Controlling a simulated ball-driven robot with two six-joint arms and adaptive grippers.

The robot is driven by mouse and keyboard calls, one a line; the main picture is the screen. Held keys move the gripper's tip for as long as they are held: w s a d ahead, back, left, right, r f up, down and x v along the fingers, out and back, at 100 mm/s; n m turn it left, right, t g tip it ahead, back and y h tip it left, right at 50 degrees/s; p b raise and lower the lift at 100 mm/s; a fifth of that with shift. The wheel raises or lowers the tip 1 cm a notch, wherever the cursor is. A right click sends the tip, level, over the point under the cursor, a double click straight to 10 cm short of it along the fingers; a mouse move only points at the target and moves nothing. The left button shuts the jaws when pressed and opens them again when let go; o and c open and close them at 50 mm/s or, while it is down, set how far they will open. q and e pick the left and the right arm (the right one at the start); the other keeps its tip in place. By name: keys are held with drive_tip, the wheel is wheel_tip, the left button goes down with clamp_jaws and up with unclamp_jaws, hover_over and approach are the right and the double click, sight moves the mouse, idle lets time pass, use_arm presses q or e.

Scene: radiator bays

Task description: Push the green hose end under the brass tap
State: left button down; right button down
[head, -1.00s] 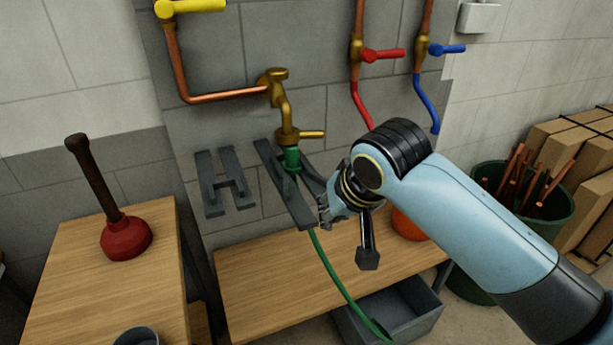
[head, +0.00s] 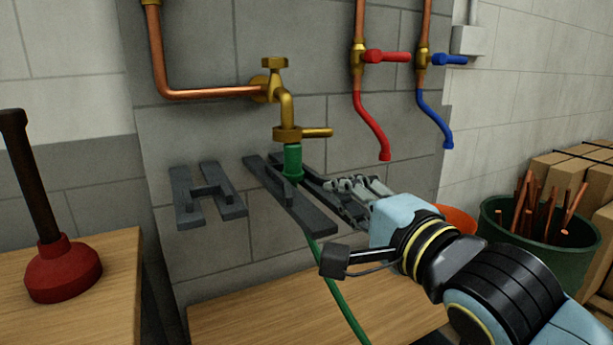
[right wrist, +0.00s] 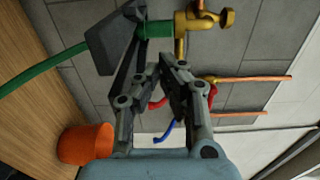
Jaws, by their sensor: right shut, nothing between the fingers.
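The brass tap (head: 286,108) is on the grey block wall, with its spout pointing down. The green hose end (head: 292,160) stands upright directly below the spout's brass collar, in the dark grey fork bracket (head: 297,203). I see no clear gap between hose end and collar. The right wrist view shows the hose end (right wrist: 155,29) against the brass tap (right wrist: 196,20), with the bracket (right wrist: 113,42) around it. My right gripper (head: 334,184) is just right of the bracket, its fingers shut and empty; they also show in the wrist view (right wrist: 165,68). My left gripper is out of view.
An empty dark bracket (head: 207,195) is left of the hose. Red (head: 372,120) and blue (head: 434,118) pipes hang to the right. A plunger (head: 62,270) stands on the left table. An orange pot (head: 457,218) and a green bin (head: 540,235) are behind my right arm.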

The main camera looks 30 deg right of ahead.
sight(296, 159)
drive_tip(key=w, duration=1.2)
drive_tip(key=shift+w+d, duration=0.15)
drive_tip(key=shift+d, duration=0.15)
drive_tip(key=shift+w, duration=0.45)
drive_tip(key=w, duration=0.3)
drive_tip(key=shift+d, duration=0.1)
drive_tip(key=shift+s+r, duration=0.1)
